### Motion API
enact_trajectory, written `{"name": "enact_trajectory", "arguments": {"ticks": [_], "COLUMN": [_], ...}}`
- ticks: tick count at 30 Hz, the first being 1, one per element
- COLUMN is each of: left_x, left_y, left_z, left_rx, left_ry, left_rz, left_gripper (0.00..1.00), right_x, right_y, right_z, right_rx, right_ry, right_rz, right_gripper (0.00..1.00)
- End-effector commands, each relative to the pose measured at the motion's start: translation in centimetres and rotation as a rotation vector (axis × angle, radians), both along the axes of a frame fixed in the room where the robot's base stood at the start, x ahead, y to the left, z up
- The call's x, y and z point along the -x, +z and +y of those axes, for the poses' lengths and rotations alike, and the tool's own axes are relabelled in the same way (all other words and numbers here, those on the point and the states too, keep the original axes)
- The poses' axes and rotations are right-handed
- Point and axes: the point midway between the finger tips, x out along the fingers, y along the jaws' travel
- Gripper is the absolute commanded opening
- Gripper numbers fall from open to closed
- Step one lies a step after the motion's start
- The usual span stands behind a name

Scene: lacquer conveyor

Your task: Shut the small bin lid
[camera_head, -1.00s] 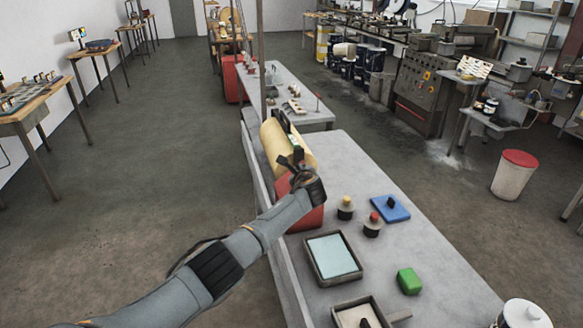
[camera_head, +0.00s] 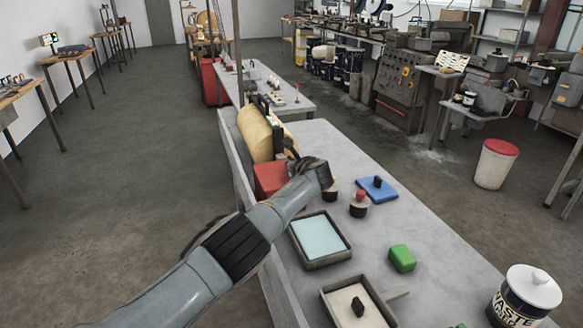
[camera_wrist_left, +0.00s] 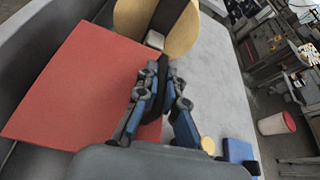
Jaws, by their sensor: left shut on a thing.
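A small white bin marked "WASTE" (camera_head: 515,308) stands at the lower right of the head view. Its white lid with a knob (camera_head: 533,285) rests on top; whether it is fully seated I cannot tell. My left gripper (camera_head: 291,150) is above the bench, beside the yellow roll and the red box (camera_head: 270,178), well away from the bin. In the left wrist view, the left gripper (camera_wrist_left: 160,85) is shut on a slim dark thing; what it belongs to is unclear. The red box (camera_wrist_left: 75,85) is left of the fingers there. My right gripper is not in view.
A red-lidded floor bin (camera_head: 494,168) stands at the right.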

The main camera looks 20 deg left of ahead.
Motion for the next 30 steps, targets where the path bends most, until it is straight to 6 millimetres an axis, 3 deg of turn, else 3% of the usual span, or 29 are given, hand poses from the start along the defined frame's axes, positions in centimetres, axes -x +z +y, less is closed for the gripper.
{"name": "enact_trajectory", "arguments": {"ticks": [15, 16, 19, 30], "left_x": [0.05, 0.06, 0.05, 0.05], "left_y": [-0.54, -0.55, -0.51, -0.35], "left_z": [-0.17, -0.16, -0.13, -0.09], "left_rx": [0.002, 0.002, 0.002, 0.001], "left_ry": [-0.001, -0.001, -0.001, 0.001], "left_rz": [0.004, 0.004, 0.004, 0.002], "left_gripper": [0.0, 0.14, 0.32, 0.32], "right_x": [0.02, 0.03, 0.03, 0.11], "right_y": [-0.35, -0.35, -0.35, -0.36], "right_z": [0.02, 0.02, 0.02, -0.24], "right_rx": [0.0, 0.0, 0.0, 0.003], "right_ry": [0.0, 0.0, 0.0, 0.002], "right_rz": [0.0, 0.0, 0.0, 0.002], "right_gripper": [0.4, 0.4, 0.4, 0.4]}}
